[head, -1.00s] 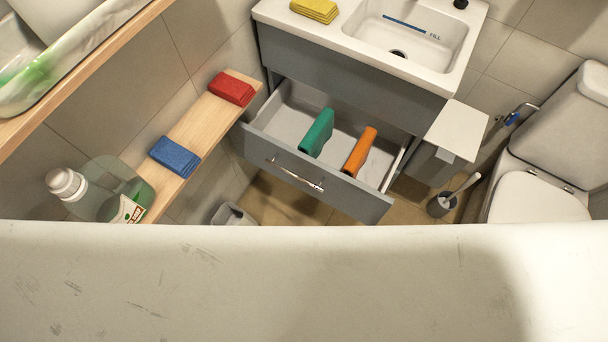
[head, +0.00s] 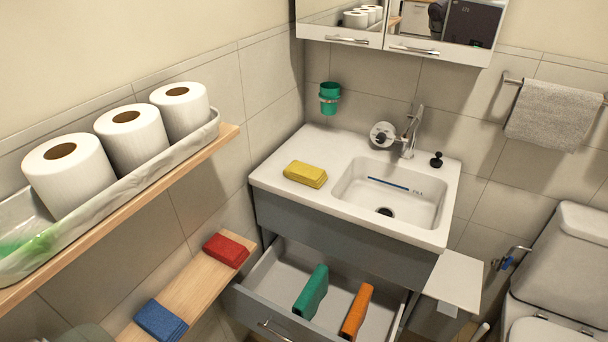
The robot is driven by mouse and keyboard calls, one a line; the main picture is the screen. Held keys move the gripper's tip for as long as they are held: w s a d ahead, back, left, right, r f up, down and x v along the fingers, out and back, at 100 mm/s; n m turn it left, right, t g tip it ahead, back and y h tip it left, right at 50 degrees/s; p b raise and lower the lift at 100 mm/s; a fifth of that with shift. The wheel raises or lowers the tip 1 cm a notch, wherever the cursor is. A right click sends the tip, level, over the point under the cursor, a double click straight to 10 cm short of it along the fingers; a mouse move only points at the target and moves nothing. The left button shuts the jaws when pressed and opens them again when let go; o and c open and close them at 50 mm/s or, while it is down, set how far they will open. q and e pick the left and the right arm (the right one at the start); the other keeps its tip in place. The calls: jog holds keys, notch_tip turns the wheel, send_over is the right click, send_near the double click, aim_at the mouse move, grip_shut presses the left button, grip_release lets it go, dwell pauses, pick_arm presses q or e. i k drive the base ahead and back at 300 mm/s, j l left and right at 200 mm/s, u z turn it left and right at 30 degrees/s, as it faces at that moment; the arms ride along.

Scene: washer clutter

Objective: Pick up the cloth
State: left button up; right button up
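Several folded cloths are in the head view. A yellow cloth (head: 305,174) lies on the washbasin counter, left of the basin. A red cloth (head: 226,250) and a blue cloth (head: 160,320) lie on the lower wooden shelf. A green folded piece (head: 311,292) and an orange folded piece (head: 356,311) sit in the open drawer. A grey towel (head: 553,116) hangs on a wall rail at the right. Which one is the task's cloth cannot be told. Neither of my grippers is in view.
The white washbasin (head: 395,190) has a tap (head: 411,130) and a small black stopper (head: 437,160). The open drawer (head: 250,305) juts out below. An upper shelf (head: 125,205) holds a tray with toilet rolls (head: 131,141). A toilet (head: 575,270) stands right. The counter front is clear.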

aim_at(313, 177)
jog(key=i+l+u, duration=0.1)
jog(key=l+u, duration=0.15)
jog(key=l, duration=0.15)
jog(key=i+l+u, duration=0.1)
jog(key=l+u, duration=0.15)
jog(key=l, duration=0.2)
jog(key=l+u, duration=0.25)
jog(key=l, duration=0.15)
jog(key=i, duration=0.05)
